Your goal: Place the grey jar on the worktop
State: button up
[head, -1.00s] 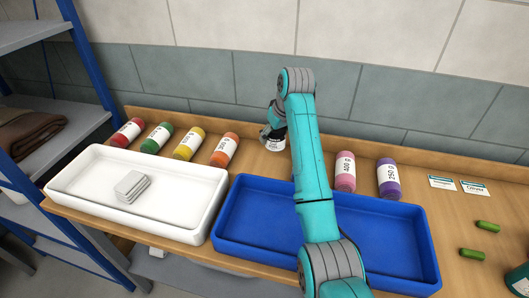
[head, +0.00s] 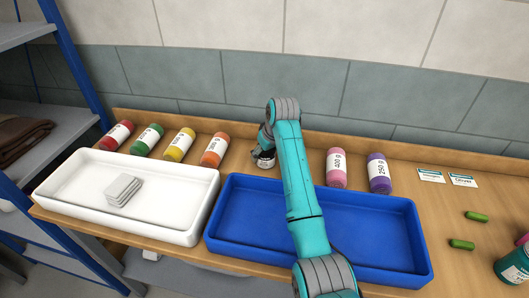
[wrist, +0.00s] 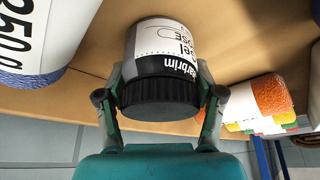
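The grey jar (wrist: 160,42) has a printed grey-white label and a black lid (wrist: 160,97) and fills the middle of the wrist view. The fingers of my gripper (wrist: 162,82) lie against both sides of the jar near its lid. In the head view my gripper (head: 266,143) holds the jar (head: 263,160) low at the back of the wooden worktop (head: 240,166), between the orange and pink jars. My arm hides part of it there. I cannot tell whether its base touches the worktop.
A white tray (head: 190,232) and a blue tray (head: 225,240) fill the front. Cards and green cylinders (head: 462,244) are at right.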

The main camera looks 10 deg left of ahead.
jog(key=o, duration=0.4)
jog(key=v, duration=1.2)
jog(key=shift+a+r, duration=0.1)
jog(key=shift+r, duration=0.05)
